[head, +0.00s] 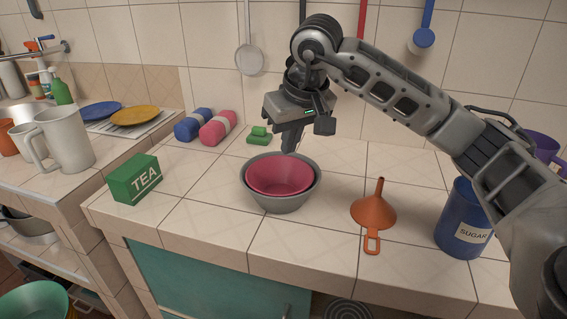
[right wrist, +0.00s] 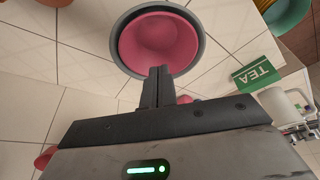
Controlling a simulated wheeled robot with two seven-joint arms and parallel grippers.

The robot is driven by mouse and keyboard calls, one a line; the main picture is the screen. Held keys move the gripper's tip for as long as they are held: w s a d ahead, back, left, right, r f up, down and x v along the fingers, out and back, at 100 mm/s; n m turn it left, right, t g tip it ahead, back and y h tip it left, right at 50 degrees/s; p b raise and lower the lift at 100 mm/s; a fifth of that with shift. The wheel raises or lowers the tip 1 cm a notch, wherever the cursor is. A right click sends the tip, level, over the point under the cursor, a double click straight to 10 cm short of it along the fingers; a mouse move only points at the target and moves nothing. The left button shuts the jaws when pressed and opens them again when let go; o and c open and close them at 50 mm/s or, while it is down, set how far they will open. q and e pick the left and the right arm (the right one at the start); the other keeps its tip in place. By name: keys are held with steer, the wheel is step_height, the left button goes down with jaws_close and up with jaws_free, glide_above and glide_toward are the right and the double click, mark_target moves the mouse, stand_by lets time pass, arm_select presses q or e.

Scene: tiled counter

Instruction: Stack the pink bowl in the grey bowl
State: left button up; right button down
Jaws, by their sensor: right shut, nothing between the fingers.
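The pink bowl (head: 279,175) sits inside the grey bowl (head: 279,205) on the tiled counter, upright, with the grey rim showing around it. In the right wrist view the pink bowl (right wrist: 158,45) also lies within the ring of the grey bowl (right wrist: 117,40). My right gripper (head: 290,148) is shut and empty, pointing down at the far rim of the bowls. In the right wrist view its closed fingers (right wrist: 158,72) overlap the near rim; I cannot tell whether they touch it. My left gripper is not in view.
A green tea box (head: 134,180) stands left of the bowls. Blue and pink rolls (head: 218,127) and a green sponge (head: 258,136) lie behind. The counter's front edge is close.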

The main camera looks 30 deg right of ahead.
steer(key=x, duration=0.9)
steer(key=shift+a+f+p, duration=0.1)
steer(key=shift+f+p, duration=0.25)
steer(key=shift+f, duration=0.05)
steer(key=s+p, duration=0.1)
steer(key=s, duration=0.2)
steer(key=shift+s+r, duration=0.2)
steer(key=shift+s+f, duration=0.1)
steer(key=shift+s, duration=0.2)
steer(key=shift+a, duration=0.1)
